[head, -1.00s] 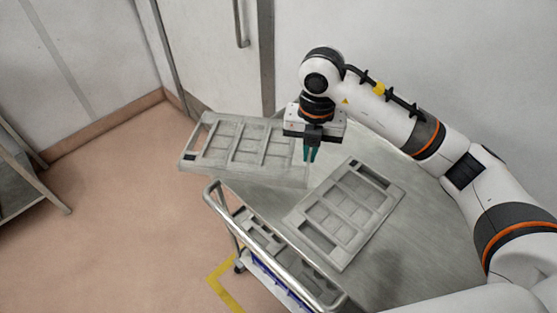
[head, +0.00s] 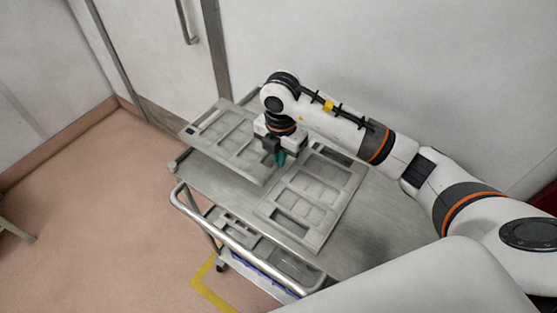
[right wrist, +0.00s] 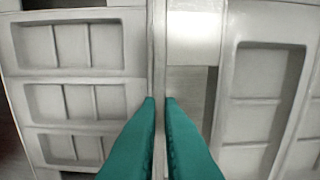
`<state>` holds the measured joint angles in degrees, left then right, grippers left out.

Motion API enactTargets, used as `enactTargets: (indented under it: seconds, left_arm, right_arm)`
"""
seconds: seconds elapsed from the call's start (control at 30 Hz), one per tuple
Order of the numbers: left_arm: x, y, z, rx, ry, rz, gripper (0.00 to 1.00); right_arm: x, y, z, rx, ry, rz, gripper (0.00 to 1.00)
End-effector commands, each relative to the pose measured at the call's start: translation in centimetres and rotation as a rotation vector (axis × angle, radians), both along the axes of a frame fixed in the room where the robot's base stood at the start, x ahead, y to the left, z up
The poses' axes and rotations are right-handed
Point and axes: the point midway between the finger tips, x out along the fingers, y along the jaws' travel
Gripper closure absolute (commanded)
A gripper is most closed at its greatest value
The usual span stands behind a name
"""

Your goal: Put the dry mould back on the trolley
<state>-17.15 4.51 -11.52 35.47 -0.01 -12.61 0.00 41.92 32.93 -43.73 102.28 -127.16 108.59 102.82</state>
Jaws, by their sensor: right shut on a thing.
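My right gripper (head: 280,160) is shut on the right-hand rim of a grey mould with several rectangular pockets (head: 222,132). The held mould lies roughly flat over the far left end of the trolley top (head: 196,178). I cannot tell whether it touches the top. In the right wrist view the teal fingers (right wrist: 159,102) straddle the rim, with the held mould (right wrist: 70,95) to the left. A second grey mould (head: 318,188) lies on the trolley top just to the right, and its frame (right wrist: 228,90) shows close beside the fingers. My left gripper is not in view.
The trolley has a tubular handle (head: 222,238) at its near left side and more grey pieces on a lower level (head: 250,232). The wall and a door with a handle (head: 187,22) stand behind. A yellow line (head: 208,290) marks the floor. Bare trolley top (head: 385,215) shows at right.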

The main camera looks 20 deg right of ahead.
Motion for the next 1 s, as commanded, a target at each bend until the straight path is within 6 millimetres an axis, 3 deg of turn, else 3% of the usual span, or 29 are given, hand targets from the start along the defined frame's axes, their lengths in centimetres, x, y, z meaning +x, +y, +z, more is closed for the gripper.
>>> enactTargets:
  seconds: [0.2,0.63,0.7,0.77,1.0]
  left_arm:
    - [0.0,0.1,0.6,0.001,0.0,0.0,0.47]
    - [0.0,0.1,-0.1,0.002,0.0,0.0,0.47]
    - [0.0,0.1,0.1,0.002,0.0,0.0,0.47]
    - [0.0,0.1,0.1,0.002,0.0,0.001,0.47]
    - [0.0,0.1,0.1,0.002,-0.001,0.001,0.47]
  right_arm:
    - [0.0,0.0,-2.5,0.001,-0.001,0.001,1.0]
    - [0.0,0.0,-3.3,0.001,-0.003,0.001,1.0]
    - [0.0,0.0,-3.2,0.0,0.0,0.001,0.84]
    - [0.0,0.0,-3.2,0.0,0.0,0.001,0.74]
    - [0.0,0.0,-3.2,0.0,0.0,0.001,0.72]
